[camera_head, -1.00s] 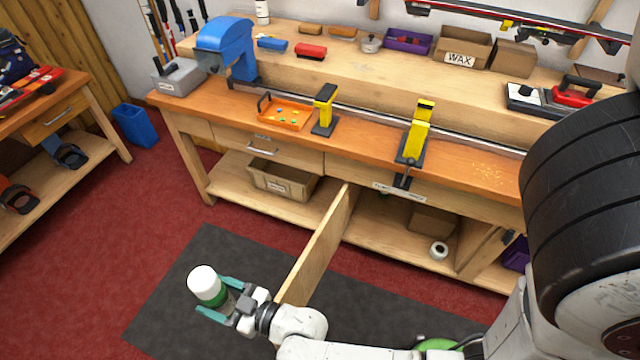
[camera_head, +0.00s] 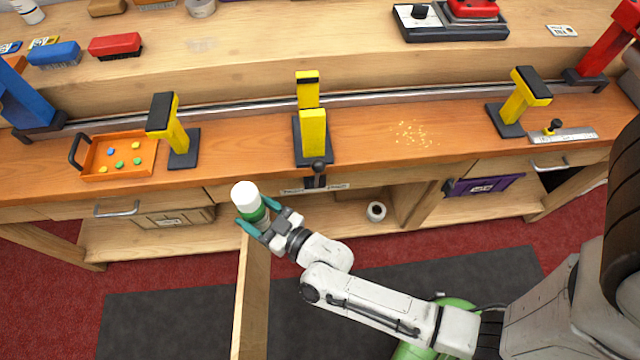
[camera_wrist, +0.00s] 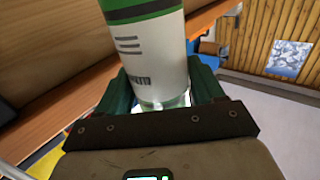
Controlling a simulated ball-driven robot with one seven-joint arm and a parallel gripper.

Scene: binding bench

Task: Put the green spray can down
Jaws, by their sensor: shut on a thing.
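The green spray can (camera_head: 247,200) has a white cap and a green and white body. My gripper (camera_head: 262,222) is shut on it, its teal fingers on either side of the body. The can is in the air in front of the workbench (camera_head: 380,130), near its front edge and close to the open cabinet door. In the wrist view the can (camera_wrist: 150,50) stands between the two fingers (camera_wrist: 160,95), with its label facing the camera. Its cap is out of that view.
An orange tray (camera_head: 140,166) with small coloured pieces and yellow-and-black vises (camera_head: 314,130) stand on the bench top. The bench between the middle vise and the right vise (camera_head: 522,100) is mostly clear, with yellow crumbs. An open wooden door (camera_head: 252,300) juts out below the gripper.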

